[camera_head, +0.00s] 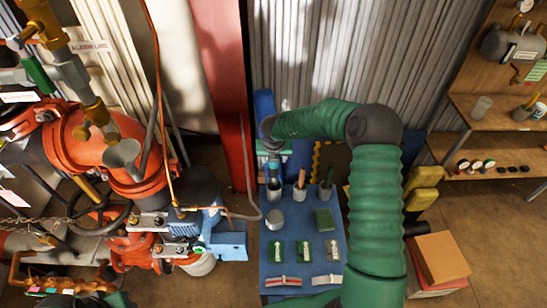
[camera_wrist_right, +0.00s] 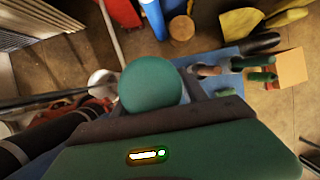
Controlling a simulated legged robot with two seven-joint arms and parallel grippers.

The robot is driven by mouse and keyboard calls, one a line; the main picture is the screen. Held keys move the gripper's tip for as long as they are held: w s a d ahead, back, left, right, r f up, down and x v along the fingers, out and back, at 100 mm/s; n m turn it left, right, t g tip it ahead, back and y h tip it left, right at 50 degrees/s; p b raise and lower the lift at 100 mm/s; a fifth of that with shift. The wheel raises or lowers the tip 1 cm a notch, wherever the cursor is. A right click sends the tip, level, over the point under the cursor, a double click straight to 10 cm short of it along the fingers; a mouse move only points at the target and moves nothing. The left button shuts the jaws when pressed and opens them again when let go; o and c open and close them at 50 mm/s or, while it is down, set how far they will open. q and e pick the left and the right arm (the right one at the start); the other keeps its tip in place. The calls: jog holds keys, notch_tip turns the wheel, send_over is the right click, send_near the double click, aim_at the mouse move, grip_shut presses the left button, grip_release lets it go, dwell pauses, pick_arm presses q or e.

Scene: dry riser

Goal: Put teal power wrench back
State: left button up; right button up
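My right gripper (camera_head: 273,156) points down over the back left of a blue table (camera_head: 290,233). In the right wrist view, its two dark fingers (camera_wrist_right: 153,104) stand on either side of a round teal end, touching it. This looks like the teal power wrench (camera_wrist_right: 150,84); its lower part is hidden. In the head view, the gripper is just above the leftmost of three grey cups (camera_head: 274,193) in a row. I cannot tell whether the wrench's tip is inside that cup. My left gripper is not in view.
The middle cup (camera_head: 299,193) and right cup (camera_head: 325,194) hold tools. A round grey tin (camera_head: 275,219), a green block (camera_head: 324,219) and several small packs lie in front. Orange pipework (camera_head: 100,155) and a red column (camera_head: 222,80) stand left. Cardboard boxes (camera_head: 440,258) are at right.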

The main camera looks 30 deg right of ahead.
jog(key=shift+o, duration=1)
jog(key=shift+s+f, duration=0.2)
jog(key=shift+f, duration=0.05)
jog(key=shift+w, duration=0.15)
